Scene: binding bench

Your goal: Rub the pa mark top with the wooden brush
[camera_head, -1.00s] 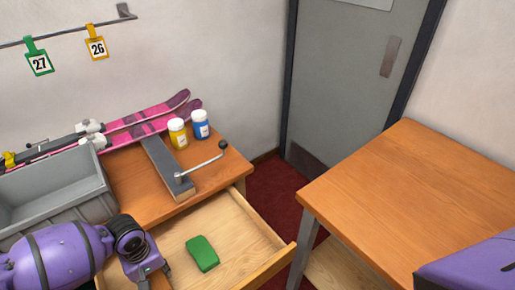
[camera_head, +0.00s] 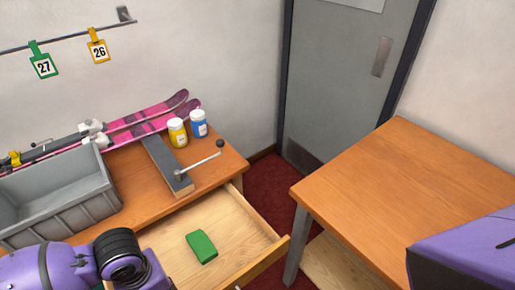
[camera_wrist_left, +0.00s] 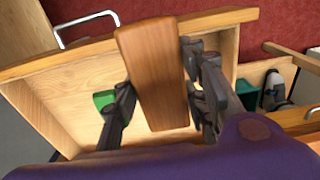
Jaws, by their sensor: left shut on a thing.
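The wooden brush (camera_wrist_left: 155,85) shows in the left wrist view as a long brown block; no bristles are visible. My left gripper (camera_wrist_left: 160,95) is shut on it, one dark finger on each side, above the open drawer. In the head view my left arm enters at the bottom left; its fingers and the brush are out of frame. I cannot pick out a pa mark. Pink skis (camera_head: 150,124) lie along the back of the bench by the wall. My right gripper is not in view.
The open drawer (camera_head: 240,213) holds a green block (camera_head: 202,247). A grey crate (camera_head: 75,205), a yellow bottle (camera_head: 177,133), a blue bottle (camera_head: 198,124) and a grey bar with a lever (camera_head: 165,165) stand on the bench. The right table (camera_head: 400,190) has a clear top.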

